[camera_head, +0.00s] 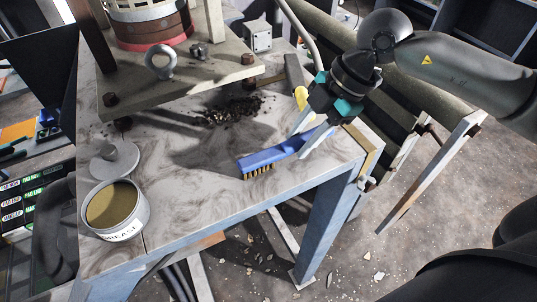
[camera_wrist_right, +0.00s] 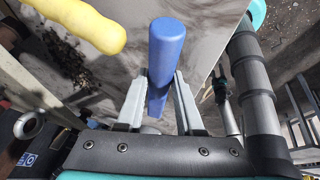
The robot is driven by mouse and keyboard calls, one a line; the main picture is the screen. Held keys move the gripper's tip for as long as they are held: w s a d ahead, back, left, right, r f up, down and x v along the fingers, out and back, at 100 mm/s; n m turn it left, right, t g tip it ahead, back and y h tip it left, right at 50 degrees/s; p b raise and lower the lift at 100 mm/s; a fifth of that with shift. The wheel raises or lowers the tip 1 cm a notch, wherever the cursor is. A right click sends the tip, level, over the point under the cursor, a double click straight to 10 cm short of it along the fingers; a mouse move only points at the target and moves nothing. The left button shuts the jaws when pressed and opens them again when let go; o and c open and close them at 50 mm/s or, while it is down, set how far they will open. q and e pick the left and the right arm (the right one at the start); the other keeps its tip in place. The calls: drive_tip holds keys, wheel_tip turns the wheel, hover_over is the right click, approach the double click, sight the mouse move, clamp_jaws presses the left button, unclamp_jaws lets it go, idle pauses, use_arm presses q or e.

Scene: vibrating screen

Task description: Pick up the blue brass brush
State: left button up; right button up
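The blue brass brush (camera_head: 268,157) lies on the marbled tabletop near its front right corner, bristles down at the left end. Its handle points up and right toward my right gripper (camera_head: 309,136). In the right wrist view, the blue handle (camera_wrist_right: 164,50) runs between the two fingers of my right gripper (camera_wrist_right: 160,88). The fingers stand apart on either side of the handle, with a narrow gap showing at the right; I cannot tell whether the left finger touches it. My left gripper is not in view.
A yellow handle (camera_wrist_right: 88,22), also in the head view (camera_head: 301,97), lies close to my right gripper. Dark debris (camera_head: 232,111) is behind the brush. A grease can (camera_head: 114,208) stands at the left, below the machine's base plate (camera_head: 165,85). The table's front edge is close.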

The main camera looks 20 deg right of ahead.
sight(302, 137)
clamp_jaws()
drive_tip(key=shift+r, duration=0.15)
wheel_tip(302, 137, up, 20)
drive_tip(key=p, duration=0.2)
idle(0.6)
